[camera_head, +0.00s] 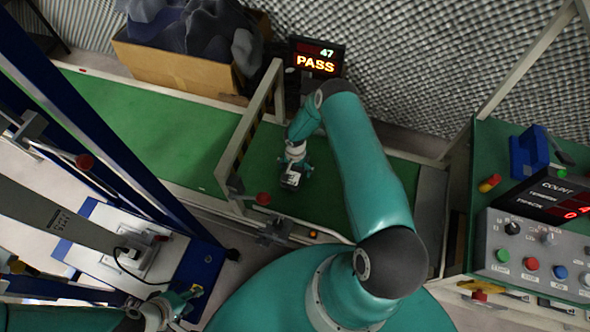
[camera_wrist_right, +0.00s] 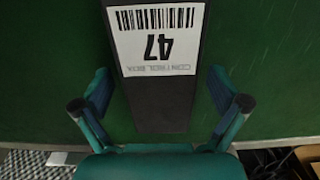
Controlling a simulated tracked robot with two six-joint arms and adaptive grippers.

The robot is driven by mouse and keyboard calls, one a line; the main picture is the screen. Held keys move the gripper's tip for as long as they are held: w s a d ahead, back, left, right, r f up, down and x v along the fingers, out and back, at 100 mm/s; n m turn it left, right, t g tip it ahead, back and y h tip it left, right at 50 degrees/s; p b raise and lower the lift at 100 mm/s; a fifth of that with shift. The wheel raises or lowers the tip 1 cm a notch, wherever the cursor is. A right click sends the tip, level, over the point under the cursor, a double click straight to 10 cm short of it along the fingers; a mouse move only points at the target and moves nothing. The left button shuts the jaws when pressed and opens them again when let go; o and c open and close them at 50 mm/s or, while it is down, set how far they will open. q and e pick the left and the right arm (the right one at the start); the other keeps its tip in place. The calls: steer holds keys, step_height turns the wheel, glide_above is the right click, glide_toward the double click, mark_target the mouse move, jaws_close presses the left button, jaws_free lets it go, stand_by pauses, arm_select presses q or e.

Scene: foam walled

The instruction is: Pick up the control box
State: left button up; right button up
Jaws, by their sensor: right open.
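The control box (camera_wrist_right: 160,108) is a long dark box with a white label bearing a barcode, the number 47 and upside-down text. In the head view the box (camera_head: 291,179) lies on the green belt, mostly hidden under my right gripper (camera_head: 296,163). In the right wrist view my right gripper (camera_wrist_right: 158,85) is open, one finger on each side of the box, with gaps between the fingers and the box. My left gripper (camera_head: 183,303) is at the lower left, away from the box; its jaw opening is unclear.
A PASS display (camera_head: 317,58) stands behind the belt (camera_head: 150,125). A metal frame (camera_head: 250,125) crosses the belt left of the box. A cardboard box (camera_head: 175,66) of dark cloth is at the back left. A button panel (camera_head: 535,258) stands at the right.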

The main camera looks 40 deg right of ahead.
steer(key=c, duration=1.7)
steer(key=shift+o, duration=0.2)
steer(key=shift+r, duration=0.1)
